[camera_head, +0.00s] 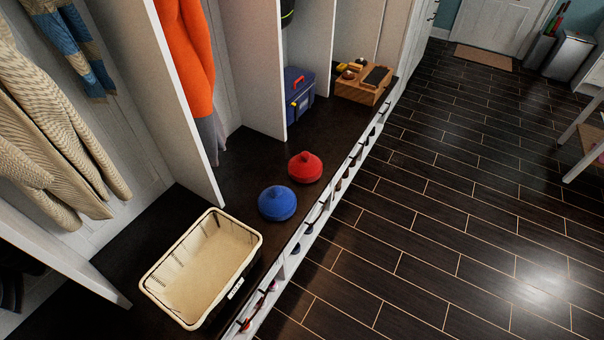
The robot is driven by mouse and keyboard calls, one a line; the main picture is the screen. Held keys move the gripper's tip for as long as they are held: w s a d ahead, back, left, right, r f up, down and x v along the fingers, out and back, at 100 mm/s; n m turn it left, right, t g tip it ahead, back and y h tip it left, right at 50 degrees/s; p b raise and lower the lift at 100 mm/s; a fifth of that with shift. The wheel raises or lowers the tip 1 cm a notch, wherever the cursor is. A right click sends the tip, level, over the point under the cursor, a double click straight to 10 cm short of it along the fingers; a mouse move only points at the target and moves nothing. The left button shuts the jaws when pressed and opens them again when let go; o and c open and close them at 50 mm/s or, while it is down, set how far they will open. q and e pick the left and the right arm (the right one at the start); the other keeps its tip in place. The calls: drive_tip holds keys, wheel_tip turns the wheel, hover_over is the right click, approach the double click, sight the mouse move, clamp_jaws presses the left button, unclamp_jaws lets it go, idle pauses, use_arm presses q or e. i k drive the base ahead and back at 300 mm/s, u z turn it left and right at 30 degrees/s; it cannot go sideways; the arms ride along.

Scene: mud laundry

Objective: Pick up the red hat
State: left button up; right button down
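The red hat (305,167) is a rounded dome with a small knob on top. It sits upright on the dark bench top (240,170), near the bench's front edge. A blue hat (277,203) of the same shape sits just in front of it, to the lower left, close beside it. Neither of my grippers shows in the head view.
A cream-lined empty basket (205,268) stands on the bench at lower left. A blue toolbox (299,94) and a wooden organizer box (363,82) stand farther back. White partitions divide the bench; clothes hang at left. The dark floor (450,200) at right is clear.

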sight(305, 167)
drive_tip(key=k, duration=1.2)
drive_tip(key=z, duration=0.65)
drive_tip(key=i, duration=0.9)
drive_tip(key=z, duration=1.05)
drive_tip(key=i, duration=1.8)
drive_tip(key=u, duration=0.45)
drive_tip(key=i, duration=0.95)
drive_tip(key=u, duration=1.45)
drive_tip(key=i, duration=0.55)
drive_tip(key=u, duration=0.5)
